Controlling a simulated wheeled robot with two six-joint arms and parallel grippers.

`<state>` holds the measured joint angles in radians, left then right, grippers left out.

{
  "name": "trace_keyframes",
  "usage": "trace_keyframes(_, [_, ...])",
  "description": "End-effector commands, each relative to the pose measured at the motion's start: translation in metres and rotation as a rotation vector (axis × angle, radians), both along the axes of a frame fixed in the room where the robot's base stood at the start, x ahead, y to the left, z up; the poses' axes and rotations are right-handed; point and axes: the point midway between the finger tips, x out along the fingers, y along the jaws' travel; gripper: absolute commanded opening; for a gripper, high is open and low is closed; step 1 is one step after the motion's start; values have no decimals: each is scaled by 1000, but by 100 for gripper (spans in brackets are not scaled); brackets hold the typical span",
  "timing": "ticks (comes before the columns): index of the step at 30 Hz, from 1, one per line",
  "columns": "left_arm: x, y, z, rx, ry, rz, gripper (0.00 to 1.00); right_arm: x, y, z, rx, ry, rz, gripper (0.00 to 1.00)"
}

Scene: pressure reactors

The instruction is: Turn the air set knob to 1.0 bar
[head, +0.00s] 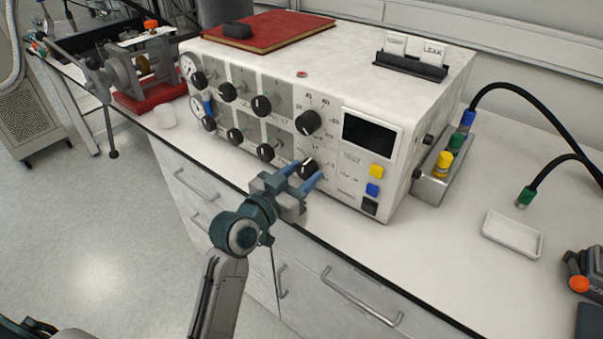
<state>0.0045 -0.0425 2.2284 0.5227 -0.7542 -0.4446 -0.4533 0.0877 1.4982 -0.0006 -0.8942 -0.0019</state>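The white pressure unit (370,190) stands on the bench with rows of black knobs on its front panel. The lower right knob (308,167) has a printed scale around it, too small to read with certainty; I cannot tell its exact setting. My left gripper (302,175) is in front of this knob, its two blue fingertips spread apart. The knob shows just beyond and between the fingertips; I cannot tell whether they touch it. Another larger knob (308,122) with a scale sits just above. My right gripper is not in view.
Yellow (377,171), blue (373,189) and black buttons sit right of the knob under a dark display (369,134). A red book (262,32) lies on the unit. A white tray (512,235) and black hoses are at right. Drawer handles (362,300) jut below the bench edge.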

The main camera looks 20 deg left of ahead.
Motion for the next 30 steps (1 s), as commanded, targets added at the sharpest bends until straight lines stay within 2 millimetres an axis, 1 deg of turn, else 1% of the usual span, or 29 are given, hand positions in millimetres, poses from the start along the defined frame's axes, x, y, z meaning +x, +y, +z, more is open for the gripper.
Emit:
trace_keyframes(1, [0, 0, -1, 0, 1, 0, 53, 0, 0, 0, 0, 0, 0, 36])
trace_keyframes(2, [0, 0, 0, 0, 0, 0, 59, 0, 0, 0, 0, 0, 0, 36])
trace_keyframes(10, [0, 0, 1, -1, -3, 1, 59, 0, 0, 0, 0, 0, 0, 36])
trace_keyframes(14, [-8, 4, 0, 0, -2, 2, 59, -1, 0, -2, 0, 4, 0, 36])
trace_keyframes(17, [-22, 9, -1, 2, -3, 1, 59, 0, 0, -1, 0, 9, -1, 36])
trace_keyframes(20, [-42, 16, -2, 5, -2, 1, 59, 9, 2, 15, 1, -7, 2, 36])
trace_keyframes(24, [-69, 26, -2, 5, -1, 1, 59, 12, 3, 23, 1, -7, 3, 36])
trace_keyframes(27, [-84, 31, -1, 5, -2, 1, 59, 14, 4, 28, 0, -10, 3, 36])
trace_keyframes(30, [-93, 34, 0, 3, -1, 1, 59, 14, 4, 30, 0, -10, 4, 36])
